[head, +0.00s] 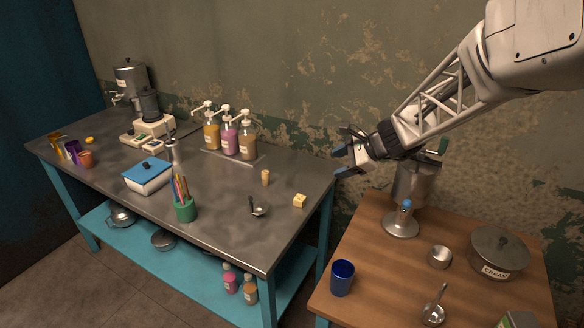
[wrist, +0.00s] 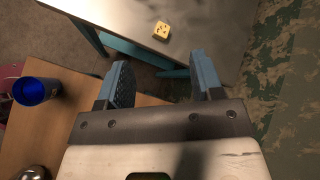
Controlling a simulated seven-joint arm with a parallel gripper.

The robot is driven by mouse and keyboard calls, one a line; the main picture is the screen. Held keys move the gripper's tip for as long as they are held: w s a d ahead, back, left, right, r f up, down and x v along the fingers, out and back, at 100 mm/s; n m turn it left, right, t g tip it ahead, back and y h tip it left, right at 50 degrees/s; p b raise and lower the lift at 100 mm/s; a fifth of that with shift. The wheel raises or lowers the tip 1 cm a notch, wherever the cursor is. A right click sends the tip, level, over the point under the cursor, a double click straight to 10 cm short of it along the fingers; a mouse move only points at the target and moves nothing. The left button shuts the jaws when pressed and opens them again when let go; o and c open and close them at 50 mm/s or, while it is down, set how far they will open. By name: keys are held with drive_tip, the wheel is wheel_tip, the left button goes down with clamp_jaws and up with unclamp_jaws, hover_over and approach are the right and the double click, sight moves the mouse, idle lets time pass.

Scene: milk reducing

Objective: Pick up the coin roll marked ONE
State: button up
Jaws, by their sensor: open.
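A small tan upright cylinder (head: 265,178) stands on the metal table in the head view and looks like a coin roll. Its marking is too small to read. A pale yellow block (head: 299,201) lies closer to the table's right edge. The block also shows at the top of the wrist view (wrist: 161,30), with dark marks on it. My gripper (head: 341,162) is open and empty, in the air near the right end of the metal table, to the right of both. In the wrist view nothing is between the fingers (wrist: 159,72). The cylinder is not seen there.
The metal table (head: 235,215) holds a small metal bowl (head: 259,209), pump bottles (head: 229,138), a green pencil cup (head: 185,210) and a blue-lidded box (head: 148,175). The wooden table (head: 380,265) holds a blue cup (head: 342,278) and a lidded pot (head: 498,253). A gap separates the tables.

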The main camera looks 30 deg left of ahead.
drive_tip(key=w+a+f+m+y, duration=0.1)
drive_tip(key=w+a+f+m, duration=0.15)
drive_tip(key=a, duration=0.35)
drive_tip(key=w+a+f+m+y, duration=0.1)
drive_tip(key=w+a+f, duration=0.1)
drive_tip(key=a+f, duration=0.3)
drive_tip(key=m+y, duration=0.1)
drive_tip(key=m, duration=0.2)
approach(262, 183)
drive_tip(key=r, duration=0.1)
drive_tip(key=a+r, duration=0.1)
drive_tip(key=r, duration=0.1)
drive_tip(key=shift+a, duration=0.3)
drive_tip(key=shift+a+f+m+y, duration=0.1)
drive_tip(key=shift+a+m+y, duration=0.05)
drive_tip(key=shift+m+y, duration=0.15)
drive_tip(key=shift+x, duration=1.2)
drive_tip(key=shift+x, duration=2.65)
drive_tip(key=shift+s, duration=0.15)
